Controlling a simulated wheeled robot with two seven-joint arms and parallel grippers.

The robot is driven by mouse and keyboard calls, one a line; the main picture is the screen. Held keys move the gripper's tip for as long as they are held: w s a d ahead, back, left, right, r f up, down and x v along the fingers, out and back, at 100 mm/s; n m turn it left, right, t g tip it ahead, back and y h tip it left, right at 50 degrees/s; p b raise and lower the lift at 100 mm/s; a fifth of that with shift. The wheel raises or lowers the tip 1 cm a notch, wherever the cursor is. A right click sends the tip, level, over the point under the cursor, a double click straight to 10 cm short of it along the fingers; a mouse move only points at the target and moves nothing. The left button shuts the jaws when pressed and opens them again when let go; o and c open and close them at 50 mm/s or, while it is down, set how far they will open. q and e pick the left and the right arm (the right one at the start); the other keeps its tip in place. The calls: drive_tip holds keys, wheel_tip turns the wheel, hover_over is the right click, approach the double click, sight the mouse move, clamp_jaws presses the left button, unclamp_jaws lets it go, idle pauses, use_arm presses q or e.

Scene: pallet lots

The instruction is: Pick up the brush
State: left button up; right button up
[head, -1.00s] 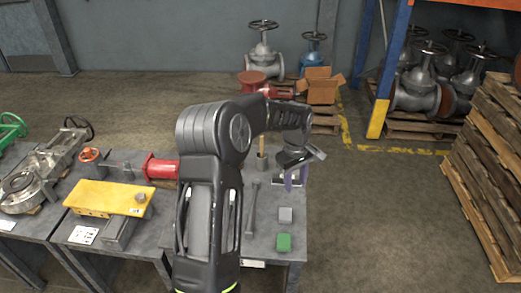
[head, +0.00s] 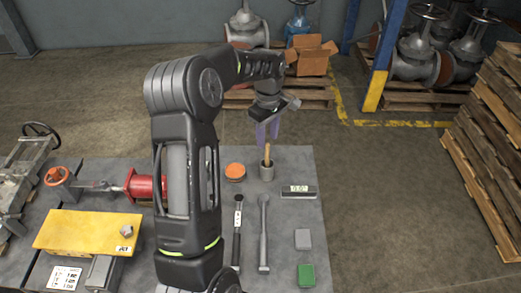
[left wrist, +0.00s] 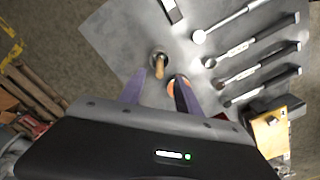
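The brush appears as a wooden handle (head: 267,154) standing up out of a small grey cup (head: 266,172) near the far edge of the grey table. Its lower part is hidden in the cup. In the left wrist view the brush handle (left wrist: 160,74) shows end-on, a little ahead of and between my fingertips. My left gripper (head: 268,133) is open and empty, its purple fingers pointing down above and just behind the cup. It also shows in the left wrist view (left wrist: 166,84), fingers apart. My right gripper is not in view.
An orange round lid (head: 235,171) lies left of the cup. A digital gauge (head: 299,191), long-handled tools (head: 264,233), a grey block (head: 303,239) and a green block (head: 306,275) lie nearby. A yellow block (head: 88,232) and red-flanged part (head: 145,187) stand left.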

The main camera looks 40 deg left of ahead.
sight(268, 144)
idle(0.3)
use_arm(q)
drive_tip(key=shift+f, duration=1.25)
drive_tip(key=shift+d+f+p, duration=0.1)
drive_tip(key=shift+f+p, duration=0.45)
drive_tip(key=shift+p, duration=0.05)
wheel_tip(268, 144, down, 4)
drive_tip(key=shift+r+p, duration=0.25)
drive_tip(key=shift+p, duration=0.3)
drive_tip(key=shift+f, duration=0.3)
